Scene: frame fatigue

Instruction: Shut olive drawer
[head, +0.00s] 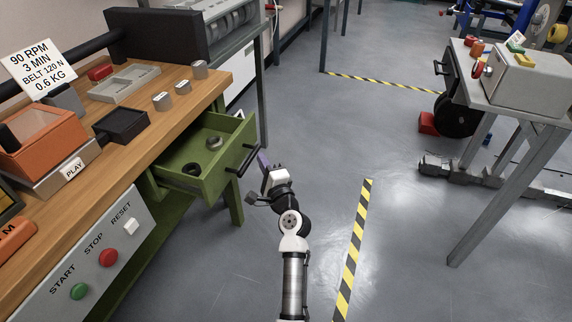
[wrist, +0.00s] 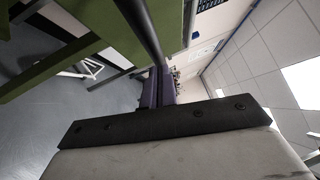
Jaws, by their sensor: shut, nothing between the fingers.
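The olive drawer (head: 212,165) stands pulled out from under the wooden bench in the head view. A few small round parts lie inside it. A black bar handle (head: 243,162) is on its front. My gripper (head: 264,160) is just right of the drawer front, close to the handle. Its purple fingers (wrist: 160,88) are shut with nothing between them. In the wrist view the dark handle bar (wrist: 140,28) passes close by the fingertips, with the olive drawer front (wrist: 176,22) behind it. I cannot tell whether the fingers touch the handle.
The wooden bench (head: 180,90) holds metal weights, trays and an orange box. Its front panel has START, STOP and RESET buttons. A second table (head: 500,95) stands at the right. The grey floor (head: 420,220) between is clear, with a yellow-black stripe.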

